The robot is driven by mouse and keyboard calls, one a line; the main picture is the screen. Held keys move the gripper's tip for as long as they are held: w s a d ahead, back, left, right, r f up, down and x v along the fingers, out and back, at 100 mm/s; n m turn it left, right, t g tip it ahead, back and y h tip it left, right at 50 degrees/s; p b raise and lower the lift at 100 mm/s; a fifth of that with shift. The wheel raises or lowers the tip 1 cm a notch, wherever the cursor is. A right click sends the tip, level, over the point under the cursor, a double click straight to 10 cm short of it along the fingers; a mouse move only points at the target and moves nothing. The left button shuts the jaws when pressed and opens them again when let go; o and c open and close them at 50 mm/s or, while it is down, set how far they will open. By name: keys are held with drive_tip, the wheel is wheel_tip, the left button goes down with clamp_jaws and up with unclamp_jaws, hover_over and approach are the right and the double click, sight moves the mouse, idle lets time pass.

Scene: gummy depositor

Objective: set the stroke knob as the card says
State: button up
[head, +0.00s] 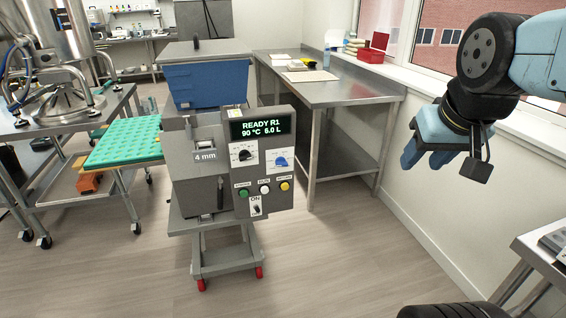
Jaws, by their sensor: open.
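The depositor (187,165) is a grey machine on a small wheeled stand, left of centre in the head view. Its front panel has a black knob (243,153) on a white dial plate and a blue knob (280,161) on another. Their lettering is too small to read, so I cannot tell which is the stroke knob. The display (262,129) reads READY R1, 90 °C, 6.0 L. A label (205,156) reads 4 mm. I cannot pick out the card with certainty. My gripper (425,159) is open and empty, raised at the right, well apart from the panel.
Green, white and yellow buttons (285,186) and a switch (256,207) sit below the knobs. A steel table (345,94) is behind right. Floor between panel and arm is clear.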

sight(283, 165)
drive_tip(key=shift+o, duration=0.8)
drive_tip(key=shift+w, duration=0.15)
drive_tip(key=o, duration=0.4)
drive_tip(key=w+a+f, duration=0.1)
drive_tip(key=w, duration=0.3)
drive_tip(key=w+a+f+n+t, duration=0.1)
drive_tip(key=w, duration=0.4)
drive_tip(key=w+a+f+t, duration=0.1)
drive_tip(key=w, duration=0.4)
drive_tip(key=shift+w+a+f, duration=0.1)
drive_tip(key=shift+w+f, duration=0.05)
drive_tip(key=shift+f, duration=0.15)
drive_tip(key=shift+c, duration=0.2)
drive_tip(key=w+a+f+n+t+y, duration=0.1)
drive_tip(key=w+a+f+t+y, duration=0.15)
drive_tip(key=w+a+f, duration=0.55)
drive_tip(key=w+a+f+n+t+y, duration=0.1)
drive_tip(key=w+a+f+t+y, duration=0.3)
drive_tip(key=w+f, duration=0.6)
drive_tip(key=a+f+m+t+h, duration=0.25)
drive_tip(key=a+f, duration=0.25)
drive_tip(key=f, duration=0.5)
drive_tip(key=shift+n+t+y, duration=0.4)
drive_tip(key=shift+n+y, duration=0.05)
drive_tip(key=shift+y, duration=0.05)
drive_tip(key=x, duration=1.3)
drive_tip(key=shift+w+a, duration=0.15)
drive_tip(key=shift+w, duration=0.05)
drive_tip(key=shift+c, duration=0.4)
